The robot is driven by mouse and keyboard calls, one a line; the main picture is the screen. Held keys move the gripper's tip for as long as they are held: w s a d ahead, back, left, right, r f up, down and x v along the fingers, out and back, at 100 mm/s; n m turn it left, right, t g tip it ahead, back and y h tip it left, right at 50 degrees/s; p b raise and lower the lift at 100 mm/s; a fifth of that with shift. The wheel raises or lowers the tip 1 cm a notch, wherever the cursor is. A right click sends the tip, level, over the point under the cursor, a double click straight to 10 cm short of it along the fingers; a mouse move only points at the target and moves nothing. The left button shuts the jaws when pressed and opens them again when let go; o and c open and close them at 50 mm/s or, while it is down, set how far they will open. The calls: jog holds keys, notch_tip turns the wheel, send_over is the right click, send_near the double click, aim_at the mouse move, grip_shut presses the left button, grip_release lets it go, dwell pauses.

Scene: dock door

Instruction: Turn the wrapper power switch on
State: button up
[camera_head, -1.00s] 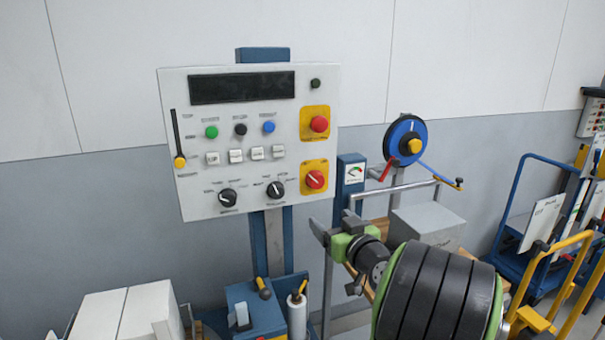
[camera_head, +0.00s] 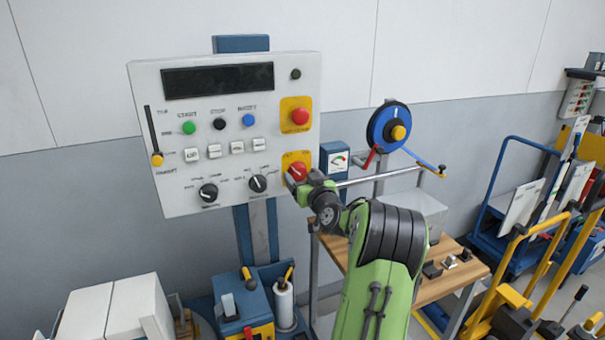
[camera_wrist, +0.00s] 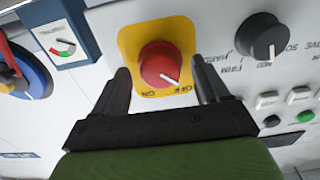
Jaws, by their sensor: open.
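The wrapper control panel (camera_head: 145,95) is a white board on a blue post. Its power switch is a red rotary knob (camera_head: 297,171) on a yellow plate at the panel's lower right. In the wrist view the red knob (camera_wrist: 161,66) has a white pointer line aimed toward the OFF label; the ON label is on the other side of the plate (camera_wrist: 130,38). My gripper (camera_wrist: 164,82) is open, with one dark finger on each side of the knob and a gap to it. In the head view my gripper (camera_head: 293,186) is at the panel, partly covering the yellow plate.
A red push button (camera_head: 300,117) on yellow sits above the switch. Black selector knobs (camera_head: 258,183) are to its left. A gauge box (camera_head: 335,160), a blue reel (camera_head: 387,128) and a wooden table (camera_head: 455,285) are to the right.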

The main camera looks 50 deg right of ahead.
jog(key=shift+w, duration=0.1)
jog(key=c, duration=1.1)
jog(key=shift+o, duration=0.2)
jog(key=m+b, duration=0.1)
jog(key=m, duration=0.8)
jog(key=m+p, duration=0.1)
jog(key=m, duration=0.3)
jog(key=shift+m, duration=0.3)
jog(key=shift+d+m+p, duration=0.1)
jog(key=shift+m+p, duration=1.1)
jog(key=shift+m, duration=0.9)
